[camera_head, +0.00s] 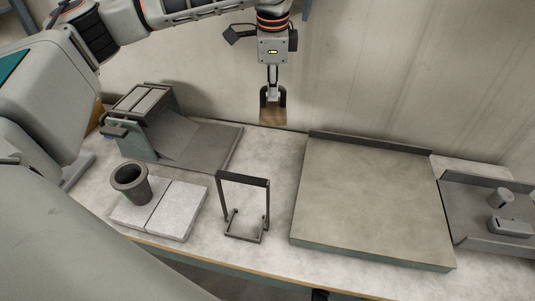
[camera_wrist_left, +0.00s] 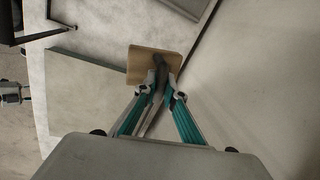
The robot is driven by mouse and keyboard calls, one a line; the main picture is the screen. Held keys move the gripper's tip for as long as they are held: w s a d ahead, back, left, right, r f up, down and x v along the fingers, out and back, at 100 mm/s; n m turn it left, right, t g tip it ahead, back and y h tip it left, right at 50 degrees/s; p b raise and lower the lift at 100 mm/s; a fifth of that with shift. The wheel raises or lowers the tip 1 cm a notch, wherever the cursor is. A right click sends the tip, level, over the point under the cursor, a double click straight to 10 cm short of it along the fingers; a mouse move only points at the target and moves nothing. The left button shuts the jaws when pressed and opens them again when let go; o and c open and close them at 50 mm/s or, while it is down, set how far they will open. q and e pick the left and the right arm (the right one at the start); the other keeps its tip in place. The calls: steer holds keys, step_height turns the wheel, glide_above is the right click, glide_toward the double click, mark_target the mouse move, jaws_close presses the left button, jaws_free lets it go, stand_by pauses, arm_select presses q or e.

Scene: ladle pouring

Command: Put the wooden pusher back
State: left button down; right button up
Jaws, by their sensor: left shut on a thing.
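The wooden pusher (camera_head: 273,116) is a small brown block with a dark grip, at the back of the bench near the wall. My left gripper (camera_head: 272,93) points down from above and is shut on the pusher's dark grip. In the left wrist view the wooden block (camera_wrist_left: 142,60) sits just beyond the fingertips (camera_wrist_left: 159,78). I cannot tell whether the block touches the bench. A dark open frame stand (camera_head: 244,182) stands in front of it, near the bench's front edge. My right gripper is not in view.
A large grey slab (camera_head: 365,190) with a raised back edge lies right of the stand. A sloped grey device (camera_head: 195,145) stands at the left. A dark cup (camera_head: 130,178) stands on pale tiles (camera_head: 178,212). A grey tray (camera_head: 480,235) with small parts is far right.

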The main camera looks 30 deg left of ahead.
mark_target(267, 106)
arm_select(q)
steer(key=shift+w+a+r+m, duration=0.85)
steer(key=shift+r+m, duration=0.15)
steer(key=shift+m, duration=0.2)
step_height(267, 106, down, 20)
steer(key=shift+w+r, duration=0.1)
steer(key=shift+f, duration=0.2)
steer(key=c, duration=2.1)
jaws_free()
steer(key=shift+c, duration=0.2)
steer(key=r, duration=0.4)
steer(key=s+r, duration=0.1)
steer(key=r, duration=0.3)
steer(key=s+r, duration=0.1)
steer(key=r, duration=0.2)
steer(key=shift+s+d+r, duration=0.15)
steer(key=shift+d+r, duration=0.05)
steer(key=shift+r, duration=0.35)
